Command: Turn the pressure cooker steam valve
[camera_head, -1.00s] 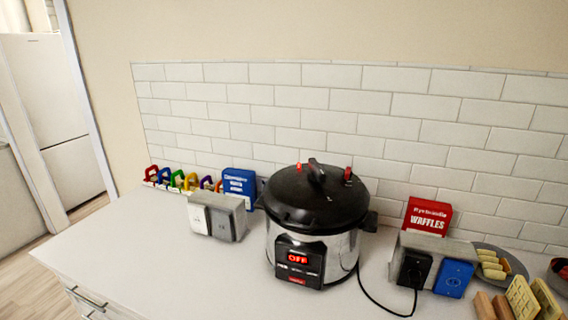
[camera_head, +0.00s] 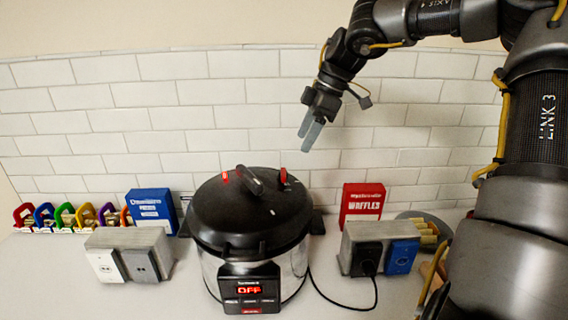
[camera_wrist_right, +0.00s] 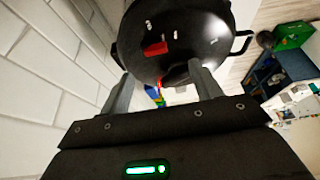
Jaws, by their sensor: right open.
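The pressure cooker (camera_head: 252,225) stands on the counter with its black lid on and "OFF" on its display. A red valve (camera_head: 283,176) stands up at the lid's back right. A smaller red piece (camera_head: 225,178) is at the back left of the lid handle (camera_head: 249,180). My right gripper (camera_head: 308,136) is open and empty, pointing down in the air above the red valve, apart from it. In the right wrist view the fingers (camera_wrist_right: 160,70) are spread before the lid, and a red piece (camera_wrist_right: 155,49) shows beyond them. My left gripper is out of view.
A grey outlet block (camera_head: 130,252) and a blue box (camera_head: 152,209) stand left of the cooker. A red waffle box (camera_head: 361,203) and another outlet block (camera_head: 352,236) with a plugged cord stand right. Colourful padlock-like pieces (camera_head: 64,216) line the wall. The tiled wall is close behind.

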